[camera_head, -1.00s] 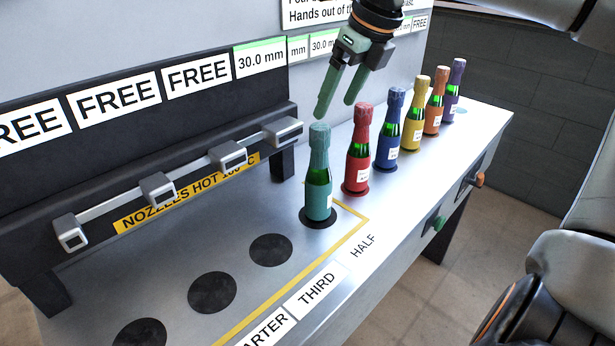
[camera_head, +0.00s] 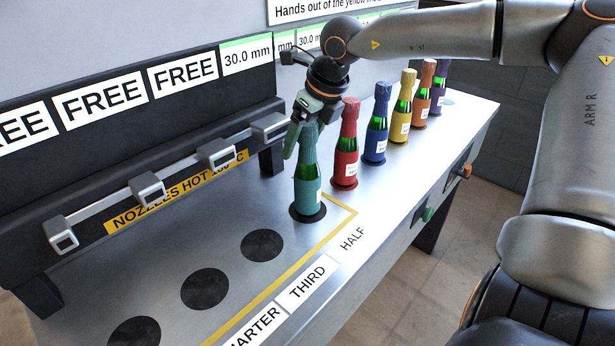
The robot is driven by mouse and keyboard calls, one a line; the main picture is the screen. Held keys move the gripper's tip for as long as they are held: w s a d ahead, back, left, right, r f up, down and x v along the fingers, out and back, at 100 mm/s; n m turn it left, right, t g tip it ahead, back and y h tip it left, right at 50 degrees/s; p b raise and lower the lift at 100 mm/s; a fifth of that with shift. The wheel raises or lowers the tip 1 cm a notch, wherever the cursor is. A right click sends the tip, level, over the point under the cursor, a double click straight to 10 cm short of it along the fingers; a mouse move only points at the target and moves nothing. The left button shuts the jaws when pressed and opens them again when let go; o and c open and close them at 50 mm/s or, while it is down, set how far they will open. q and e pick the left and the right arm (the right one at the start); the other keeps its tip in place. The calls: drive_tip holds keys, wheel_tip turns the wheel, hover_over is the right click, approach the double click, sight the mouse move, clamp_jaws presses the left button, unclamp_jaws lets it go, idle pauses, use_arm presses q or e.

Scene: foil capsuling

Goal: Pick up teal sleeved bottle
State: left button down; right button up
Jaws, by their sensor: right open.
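The teal sleeved bottle (camera_head: 307,186) stands upright on a dark round spot inside the yellow line, at the front end of a row of bottles. My right gripper (camera_head: 296,142) points down at the bottle's upper part. It is open, with one green finger visible left of the teal neck; the other finger is hard to make out. I cannot tell whether the fingers touch the bottle. My left gripper is not in view.
The red bottle (camera_head: 344,150) stands close behind to the right, then blue (camera_head: 376,130), yellow (camera_head: 402,108), orange and purple bottles. A nozzle bar (camera_head: 180,174) marked hot runs along the left. Empty dark spots (camera_head: 205,289) lie in front.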

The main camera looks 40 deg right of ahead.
clamp_jaws()
idle(0.7)
idle(0.7)
